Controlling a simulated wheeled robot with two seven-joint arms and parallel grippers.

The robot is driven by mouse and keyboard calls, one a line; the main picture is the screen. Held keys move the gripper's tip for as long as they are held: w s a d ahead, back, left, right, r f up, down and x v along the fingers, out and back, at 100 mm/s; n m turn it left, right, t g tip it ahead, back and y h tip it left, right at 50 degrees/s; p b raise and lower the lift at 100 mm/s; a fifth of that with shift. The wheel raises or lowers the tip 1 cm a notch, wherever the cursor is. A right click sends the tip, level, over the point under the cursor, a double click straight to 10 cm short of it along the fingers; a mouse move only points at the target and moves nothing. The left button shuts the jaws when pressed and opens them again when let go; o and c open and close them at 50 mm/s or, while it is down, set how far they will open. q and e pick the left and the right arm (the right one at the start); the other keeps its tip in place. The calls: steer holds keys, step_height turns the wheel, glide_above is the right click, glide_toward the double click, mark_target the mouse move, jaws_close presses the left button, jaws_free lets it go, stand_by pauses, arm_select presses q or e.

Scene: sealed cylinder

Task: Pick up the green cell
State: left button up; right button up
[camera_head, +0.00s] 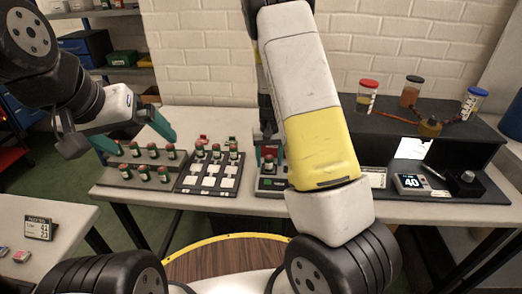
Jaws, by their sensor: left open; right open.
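Several small green cells with red caps stand in the left rack (130,173), among them a front cell (144,172). More stand along the back of the black tray with white squares (207,186). A single green cell (268,163) stands upright on a small grey device (271,185) with a green display. My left gripper (146,146), with teal fingers, is open above the left rack and appears empty. My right gripper (268,141) is open just above the single cell. My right arm hides much of it, so I cannot tell whether its fingers flank the cell.
A dark raised stand at the right holds a red-capped jar (367,96), another jar (411,91) and a blue-capped jar (473,102). A display reading 40 (411,184) sits in front. A side table (30,215) is at the left. The worktable's front strip is clear.

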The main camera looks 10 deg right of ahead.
steer(key=shift+f, duration=0.2)
jaws_close()
steer(key=shift+r, duration=0.15)
